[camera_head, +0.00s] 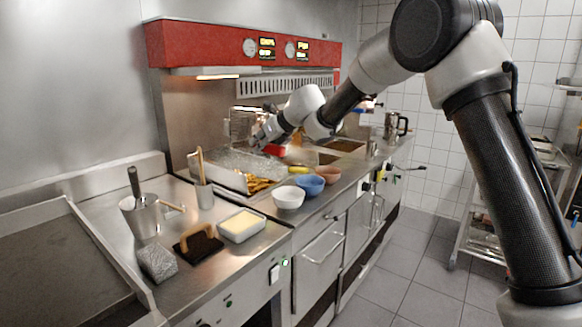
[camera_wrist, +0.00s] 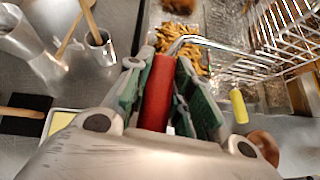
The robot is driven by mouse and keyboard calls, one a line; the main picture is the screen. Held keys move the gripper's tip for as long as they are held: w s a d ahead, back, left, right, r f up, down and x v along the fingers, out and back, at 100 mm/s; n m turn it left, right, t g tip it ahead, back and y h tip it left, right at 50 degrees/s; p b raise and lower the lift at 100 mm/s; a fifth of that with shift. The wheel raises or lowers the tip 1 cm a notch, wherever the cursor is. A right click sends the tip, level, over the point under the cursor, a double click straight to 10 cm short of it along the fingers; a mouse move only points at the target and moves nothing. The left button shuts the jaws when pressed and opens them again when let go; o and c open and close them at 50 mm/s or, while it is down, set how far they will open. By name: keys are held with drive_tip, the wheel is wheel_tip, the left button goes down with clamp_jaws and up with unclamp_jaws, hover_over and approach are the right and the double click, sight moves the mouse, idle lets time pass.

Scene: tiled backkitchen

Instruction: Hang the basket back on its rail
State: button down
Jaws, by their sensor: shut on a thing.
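The wire basket (camera_wrist: 262,38) hangs from a bent metal rod that ends in a red handle (camera_wrist: 156,95). My gripper (camera_wrist: 158,65) is shut around this handle, with one green-lined finger on each side. In the head view, the basket (camera_head: 241,122) is held above the counter near the back panel, and my gripper (camera_head: 262,138) is beside it. The red handle (camera_head: 275,150) shows just below the gripper. I cannot clearly make out the rail in either view, nor whether the basket touches anything behind it.
A metal tray with fries (camera_head: 258,184) lies below the basket. White (camera_head: 288,198), blue (camera_head: 310,184) and brown (camera_head: 328,174) bowls stand along the front edge. A cup with utensils (camera_head: 204,195) stands left. A red control hood (camera_head: 220,45) overhangs the back.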

drive_tip(key=shift+s+a+f+n+t, duration=0.3)
drive_tip(key=shift+s+a+f+t, duration=0.1)
drive_tip(key=shift+f, duration=0.35)
drive_tip(key=shift+s+a, duration=0.1)
